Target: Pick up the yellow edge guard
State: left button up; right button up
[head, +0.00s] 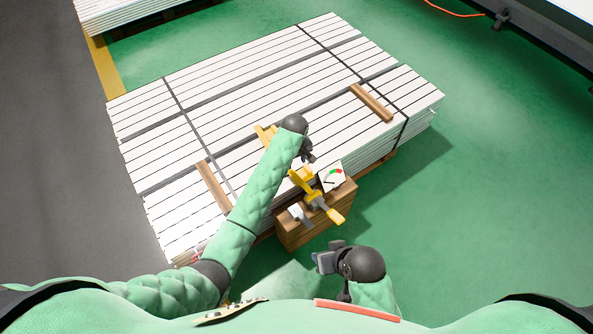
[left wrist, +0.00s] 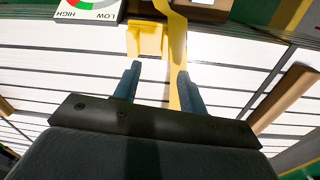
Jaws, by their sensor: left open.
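A yellow block, which looks like the edge guard (left wrist: 148,40), sits at the near edge of the white profile stack in the left wrist view. A yellow bar (left wrist: 176,50) runs beside it and passes behind one finger. My left gripper (left wrist: 160,78) is open, with the block ahead of the gap between its fingers and nothing between them. In the head view my left gripper (head: 308,156) is over the stack's near edge, close to the yellow parts (head: 302,181). My right gripper (head: 325,262) is low in front of the wooden crate; its opening is unclear.
The strapped white profile stack (head: 230,85) carries wooden battens (head: 371,102). A wooden crate (head: 300,232) stands at its near side, with a yellow-handled tool (head: 328,209) and a gauge card (head: 332,177). A tan-yellow piece (head: 265,135) shows beside my left wrist. Green floor at right is clear.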

aim_at(296, 175)
pick_arm(q)
jog(key=shift+s+a+r+n+g, duration=0.15)
jog(key=shift+s+n+g, duration=0.15)
jog(key=shift+s+n, duration=0.3)
jog(key=shift+s+f, duration=0.1)
jog(key=shift+f, duration=3.9)
jog(key=shift+d, duration=0.2)
grip_shut()
